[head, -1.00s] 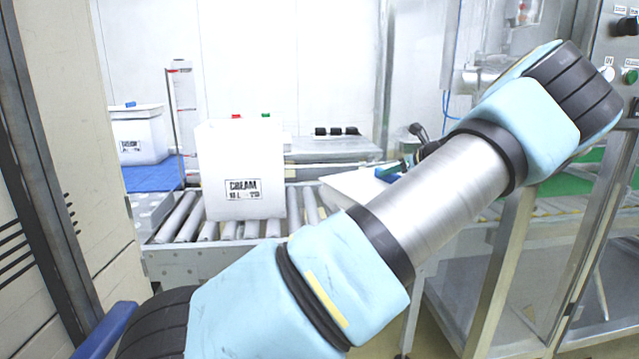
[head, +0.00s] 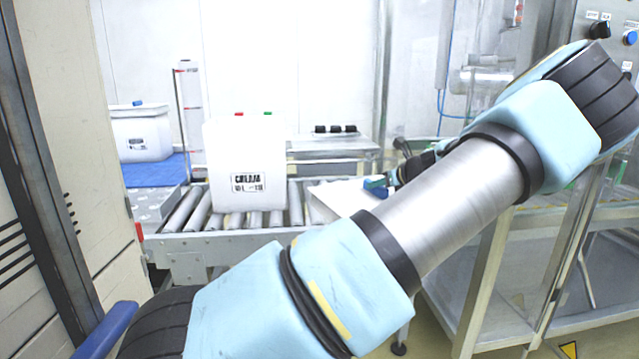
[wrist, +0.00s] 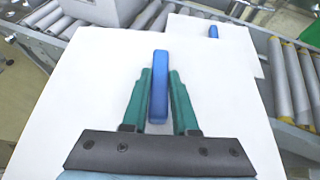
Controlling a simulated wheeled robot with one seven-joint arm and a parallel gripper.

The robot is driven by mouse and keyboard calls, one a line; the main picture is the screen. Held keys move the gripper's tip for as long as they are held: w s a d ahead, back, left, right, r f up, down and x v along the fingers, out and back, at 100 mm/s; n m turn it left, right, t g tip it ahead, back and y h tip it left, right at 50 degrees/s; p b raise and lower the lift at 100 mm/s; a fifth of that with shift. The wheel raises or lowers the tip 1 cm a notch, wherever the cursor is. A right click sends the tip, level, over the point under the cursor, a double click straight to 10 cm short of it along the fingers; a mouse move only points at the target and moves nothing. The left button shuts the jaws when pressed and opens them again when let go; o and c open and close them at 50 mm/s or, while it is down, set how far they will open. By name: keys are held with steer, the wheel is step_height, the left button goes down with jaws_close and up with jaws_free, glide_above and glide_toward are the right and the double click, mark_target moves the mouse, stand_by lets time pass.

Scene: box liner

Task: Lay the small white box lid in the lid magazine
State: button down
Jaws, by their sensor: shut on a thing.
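The white lid (wrist: 90,100) is a broad flat plate with a blue bar handle (wrist: 158,85). My gripper (wrist: 159,95) is shut on that handle, its green fingers on either side of it. In the head view the lid (head: 332,203) shows partly behind my forearm, beside the roller conveyor, with my gripper (head: 384,186) above it. A second white lid (wrist: 235,55) with a small blue handle (wrist: 213,32) lies beyond the held one in the wrist view. The held lid covers part of it. I cannot make out the lid magazine for certain.
Another white box (head: 140,133) stands on a blue surface (head: 152,172) at the left. A metal-framed machine (head: 480,255) is on the right, and a tall cabinet (head: 60,100) on the left.

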steer(key=s+a+f+m+h, duration=0.1)
steer(key=s+a+f, duration=0.3)
steer(key=a+f, duration=0.3)
steer(key=s+a+f+m+h, duration=0.2)
steer(key=s+a+f, duration=0.2)
steer(key=a+f, duration=0.3)
steer(key=s+a+f+m+t+h, duration=0.1)
steer(key=s+a+f+m+h, duration=0.1)
steer(key=s+a+f, duration=0.2)
steer(key=a+f, duration=0.3)
steer(key=a, duration=0.5)
steer(key=shift+a+f, duration=0.35)
steer(key=shift+a, duration=0.05)
steer(key=shift+f, duration=0.1)
steer(key=shift+w, duration=0.1)
